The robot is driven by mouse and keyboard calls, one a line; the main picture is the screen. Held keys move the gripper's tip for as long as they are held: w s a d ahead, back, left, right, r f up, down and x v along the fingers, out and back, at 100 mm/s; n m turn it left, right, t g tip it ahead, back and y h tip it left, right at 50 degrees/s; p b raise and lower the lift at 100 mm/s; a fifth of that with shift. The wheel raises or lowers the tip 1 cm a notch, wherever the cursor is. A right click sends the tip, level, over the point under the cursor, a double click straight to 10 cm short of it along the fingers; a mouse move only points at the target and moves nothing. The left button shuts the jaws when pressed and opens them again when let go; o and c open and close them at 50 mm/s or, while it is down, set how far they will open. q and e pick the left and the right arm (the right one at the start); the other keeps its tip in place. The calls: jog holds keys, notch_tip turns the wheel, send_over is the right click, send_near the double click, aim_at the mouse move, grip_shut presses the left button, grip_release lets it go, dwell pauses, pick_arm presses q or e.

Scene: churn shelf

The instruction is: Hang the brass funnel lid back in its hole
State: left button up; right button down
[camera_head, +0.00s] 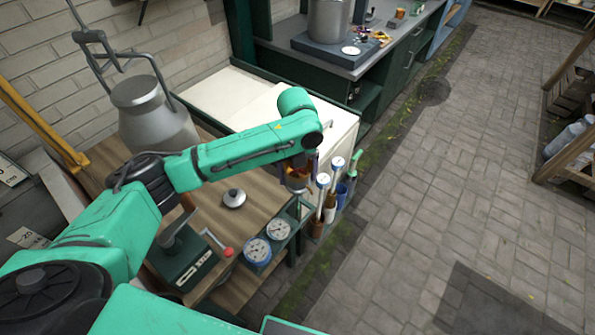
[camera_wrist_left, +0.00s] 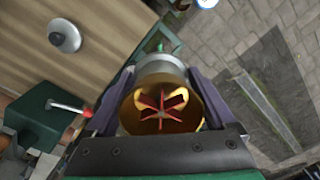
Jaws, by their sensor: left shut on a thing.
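My left gripper (camera_head: 299,178) is shut on the brass funnel lid (camera_wrist_left: 160,107), which sits between its two fingers in the left wrist view. The lid shows a round gold face with red vanes inside and a grey body beyond it. In the head view the brass lid (camera_head: 299,172) hangs below my teal wrist, above the right edge of the wooden bench, close to a small green rack (camera_head: 345,205). I cannot make out the hole, which may be hidden under the gripper and lid. My right gripper is not in view.
White-topped brushes (camera_head: 323,182) and a blue cup (camera_head: 342,190) stand in the rack. A milk churn (camera_head: 150,110) stands behind.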

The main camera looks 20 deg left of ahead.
pick_arm(q)
jog(key=b, duration=0.3)
send_over(298, 201)
jog(key=shift+w+a+f, duration=0.1)
jog(key=shift+w+f, duration=0.05)
jog(key=shift+f, duration=0.85)
jog(key=shift+w+a+f, duration=0.1)
jog(key=shift+w+f, duration=0.05)
jog(key=shift+f, duration=0.9)
jog(key=shift+w+f, duration=0.15)
jog(key=shift+f, duration=0.95)
jog(key=shift+f+b, duration=1.7)
jog(key=shift+f, duration=1.95)
jog(key=o, duration=1.4)
jog(key=shift+f, duration=0.1)
notch_tip(298, 201, up, 9)
jog(key=p, duration=0.9)
